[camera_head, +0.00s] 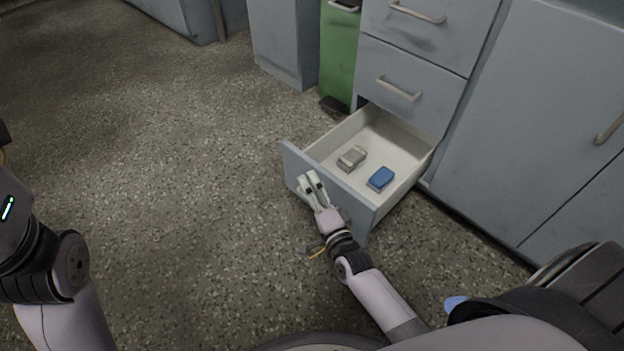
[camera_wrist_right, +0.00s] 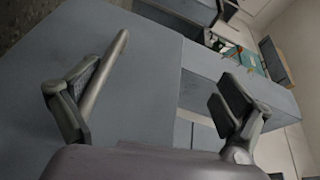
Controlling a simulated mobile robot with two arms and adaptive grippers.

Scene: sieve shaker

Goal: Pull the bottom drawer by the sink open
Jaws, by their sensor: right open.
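The bottom drawer (camera_head: 359,211) stands pulled out from the grey cabinet in the head view, with its pale inside showing. My right gripper (camera_head: 312,184) is at the outer side of the drawer front. In the right wrist view its two fingers (camera_wrist_right: 155,108) are spread apart. The bar handle (camera_wrist_right: 106,72) shows there close beside the left finger; I cannot tell whether they touch. In the head view the handle is hidden behind the drawer front and the gripper. My left arm shows at the left edge, but its gripper is out of view.
A grey block (camera_head: 352,158) and a blue block (camera_head: 381,178) lie inside the drawer. Closed drawers (camera_head: 405,82) are above it. A green bin (camera_head: 339,55) stands left of the cabinet. A closed cupboard door (camera_head: 540,120) is at right. The speckled floor (camera_head: 180,150) at left is clear.

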